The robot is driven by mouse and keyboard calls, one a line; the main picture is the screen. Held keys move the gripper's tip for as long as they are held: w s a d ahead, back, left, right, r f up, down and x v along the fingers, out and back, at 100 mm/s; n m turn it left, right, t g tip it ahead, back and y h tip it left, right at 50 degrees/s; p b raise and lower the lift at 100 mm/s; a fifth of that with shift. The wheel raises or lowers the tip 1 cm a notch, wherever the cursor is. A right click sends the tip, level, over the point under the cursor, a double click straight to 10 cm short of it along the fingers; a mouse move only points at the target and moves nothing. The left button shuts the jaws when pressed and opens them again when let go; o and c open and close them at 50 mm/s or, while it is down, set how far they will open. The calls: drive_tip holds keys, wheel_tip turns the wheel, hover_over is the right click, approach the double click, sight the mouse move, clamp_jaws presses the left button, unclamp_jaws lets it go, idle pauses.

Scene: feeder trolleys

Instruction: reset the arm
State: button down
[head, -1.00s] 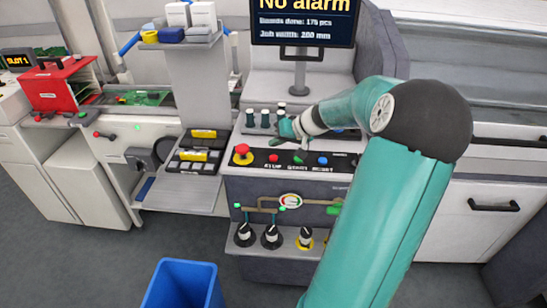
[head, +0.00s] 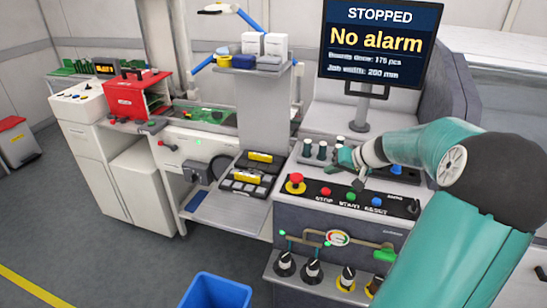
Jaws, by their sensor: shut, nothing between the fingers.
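My gripper (head: 350,181) is shut and empty at the end of my teal arm. In the head view it hangs over the dark control panel (head: 402,204), near the green START button (head: 351,196) and the blue RESET button (head: 376,201). I cannot tell whether the fingers touch the panel. My arm reaches in from the right, bent at a dark joint. The red STOP button (head: 326,191) and a red mushroom button on a yellow base (head: 295,183) are to the left of the gripper.
A screen (head: 380,45) behind reads "STOPPED" and "No alarm". A tray shelf (head: 222,215) juts out left of the panel. A blue bin (head: 216,293) stands on the floor in front. A red box (head: 135,98) is on the far left bench.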

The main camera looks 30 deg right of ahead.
drive_tip(key=a+r+n+g+h, duration=0.1)
drive_tip(key=a+r+n+g, duration=0.1)
drive_tip(key=a, duration=1)
drive_tip(key=a+r+n+g, duration=0.2)
drive_tip(key=a+g, duration=0.1)
drive_tip(key=a, duration=0.9)
drive_tip(key=s+a+r+n+t+h, duration=0.1)
drive_tip(key=s+a+r, duration=0.3)
drive_tip(key=s+a, duration=1)
drive_tip(key=shift+s+a+n+t, duration=0.35)
drive_tip(key=shift+s+n, duration=0.25)
drive_tip(key=shift+s, duration=0.4)
drive_tip(key=shift+s, duration=0.15)
